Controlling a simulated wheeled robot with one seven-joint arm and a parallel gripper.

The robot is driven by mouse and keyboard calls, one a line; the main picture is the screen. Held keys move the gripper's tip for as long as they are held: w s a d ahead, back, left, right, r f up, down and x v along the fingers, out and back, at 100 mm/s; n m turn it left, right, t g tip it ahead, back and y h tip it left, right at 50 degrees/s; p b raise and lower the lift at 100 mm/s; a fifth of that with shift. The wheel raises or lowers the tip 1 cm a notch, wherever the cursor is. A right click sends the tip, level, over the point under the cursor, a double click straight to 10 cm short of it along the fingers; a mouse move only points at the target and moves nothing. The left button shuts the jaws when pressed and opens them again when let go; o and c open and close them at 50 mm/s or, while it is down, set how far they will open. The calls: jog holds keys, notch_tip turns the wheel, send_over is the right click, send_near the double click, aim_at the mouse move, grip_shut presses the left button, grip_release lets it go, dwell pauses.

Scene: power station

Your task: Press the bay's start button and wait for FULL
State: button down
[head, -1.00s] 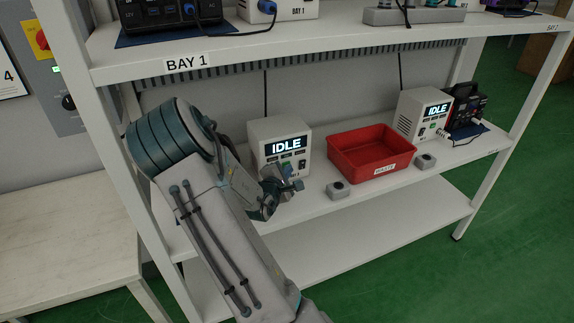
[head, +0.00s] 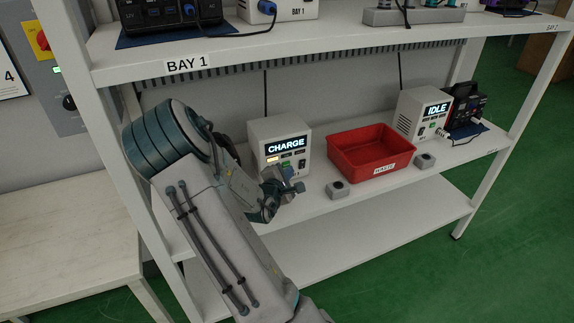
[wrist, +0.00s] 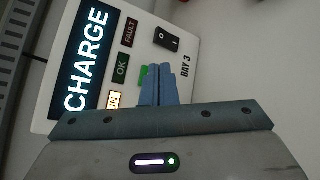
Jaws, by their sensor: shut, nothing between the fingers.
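The white charger box (head: 258,150) stands on the middle shelf, and its display reads CHARGE. In the wrist view the same charger (wrist: 190,75) is marked BAY 3, with its RUN lamp (wrist: 115,101) lit amber and its OK and FAULT lamps dark. A green button (wrist: 144,74) shows on its front, partly hidden behind my fingertips. My gripper (wrist: 158,70) is shut and empty, its tips at or just before that button; I cannot tell whether they touch. In the head view my gripper (head: 296,187) is in front of the charger's lower right.
A red bin labelled WASTE (head: 391,169) stands right of the charger. Another charger reading IDLE (head: 408,118) stands further right beside a black unit (head: 466,112). The upper shelf (head: 130,70) hangs above.

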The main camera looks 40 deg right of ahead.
jog(key=shift+s+a+p, duration=0.1)
jog(key=shift+s+a, duration=0.15)
jog(key=shift+s, duration=0.7)
jog(key=shift+s+a+p, duration=0.15)
jog(key=shift+s+a, duration=0.05)
jog(key=shift+s, duration=0.8)
jog(key=shift+s+a+p, duration=0.1)
jog(key=shift+s+a, duration=0.15)
jog(key=shift+s, duration=0.7)
